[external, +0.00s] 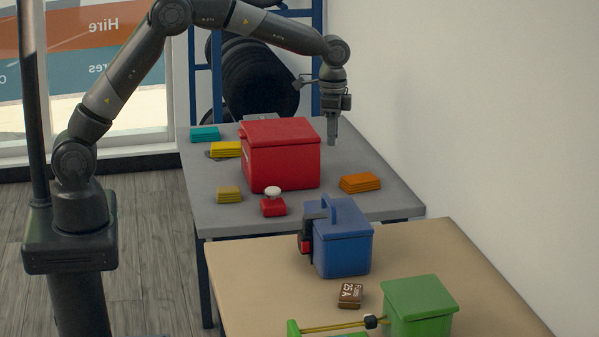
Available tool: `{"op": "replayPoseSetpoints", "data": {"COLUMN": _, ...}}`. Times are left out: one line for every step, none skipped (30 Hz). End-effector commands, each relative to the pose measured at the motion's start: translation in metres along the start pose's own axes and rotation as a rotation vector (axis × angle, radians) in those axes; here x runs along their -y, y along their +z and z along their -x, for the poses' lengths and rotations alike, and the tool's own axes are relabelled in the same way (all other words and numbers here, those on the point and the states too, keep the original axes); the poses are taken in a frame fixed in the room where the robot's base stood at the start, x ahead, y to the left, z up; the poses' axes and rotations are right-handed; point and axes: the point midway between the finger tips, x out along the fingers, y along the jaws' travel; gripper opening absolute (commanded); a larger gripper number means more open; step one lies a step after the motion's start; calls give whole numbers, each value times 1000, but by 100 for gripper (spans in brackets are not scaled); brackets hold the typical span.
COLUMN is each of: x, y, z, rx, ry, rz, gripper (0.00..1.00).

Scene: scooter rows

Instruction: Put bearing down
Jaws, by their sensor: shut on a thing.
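My gripper (332,137) points down over the back right part of the grey table (215,205), to the right of the red box (285,155). Its fingers are close together, shut on the bearing. The bearing is too small or too hidden between the fingers to make out its shape. The fingertips appear above the tabletop, behind the orange stack; their exact height is hard to tell.
An orange stack (360,183) lies to the right, with yellow (226,149) and teal (205,134) stacks to the left. A red stamp-like object (273,205) stands in front. Blue (343,245) and green (420,305) boxes occupy the nearer tan table (255,275). A wall (480,100) borders the right.

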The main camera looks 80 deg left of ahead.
Motion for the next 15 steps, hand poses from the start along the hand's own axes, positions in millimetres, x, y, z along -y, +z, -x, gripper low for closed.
{"op": "replayPoseSetpoints", "data": {"x": -13, "y": -20, "z": -4, "rx": 0, "ry": -1, "rz": -7, "gripper": 2}}
{"op": "replayPoseSetpoints", "data": {"x": -19, "y": -29, "z": -5, "rx": 0, "ry": -2, "rz": -9, "gripper": 2}}
{"op": "replayPoseSetpoints", "data": {"x": -27, "y": -39, "z": -7, "rx": 1, "ry": -3, "rz": -8, "gripper": 2}}
{"op": "replayPoseSetpoints", "data": {"x": -33, "y": -46, "z": -8, "rx": 1, "ry": -3, "rz": -10, "gripper": 2}}
{"op": "replayPoseSetpoints", "data": {"x": -38, "y": -53, "z": -9, "rx": 1, "ry": -4, "rz": -9, "gripper": 2}}
{"op": "replayPoseSetpoints", "data": {"x": -45, "y": -61, "z": -10, "rx": 2, "ry": -5, "rz": -10, "gripper": 2}}
{"op": "replayPoseSetpoints", "data": {"x": -49, "y": -66, "z": -11, "rx": 2, "ry": -5, "rz": -11, "gripper": 2}}
{"op": "replayPoseSetpoints", "data": {"x": -54, "y": -71, "z": -12, "rx": 1, "ry": -6, "rz": -10, "gripper": 2}}
{"op": "replayPoseSetpoints", "data": {"x": -59, "y": -76, "z": -14, "rx": 1, "ry": -7, "rz": -10, "gripper": 2}}
{"op": "replayPoseSetpoints", "data": {"x": -63, "y": -80, "z": -15, "rx": 2, "ry": -7, "rz": -11, "gripper": 2}}
{"op": "replayPoseSetpoints", "data": {"x": -66, "y": -84, "z": -15, "rx": 2, "ry": -7, "rz": -11, "gripper": 2}}
{"op": "replayPoseSetpoints", "data": {"x": -69, "y": -86, "z": -20, "rx": 5, "ry": -8, "rz": -10, "gripper": 2}}
{"op": "replayPoseSetpoints", "data": {"x": -67, "y": -84, "z": -28, "rx": 6, "ry": -7, "rz": -8, "gripper": 2}}
{"op": "replayPoseSetpoints", "data": {"x": -67, "y": -84, "z": -33, "rx": 6, "ry": -7, "rz": -8, "gripper": 2}}
{"op": "replayPoseSetpoints", "data": {"x": -66, "y": -83, "z": -40, "rx": 6, "ry": -7, "rz": -8, "gripper": 2}}
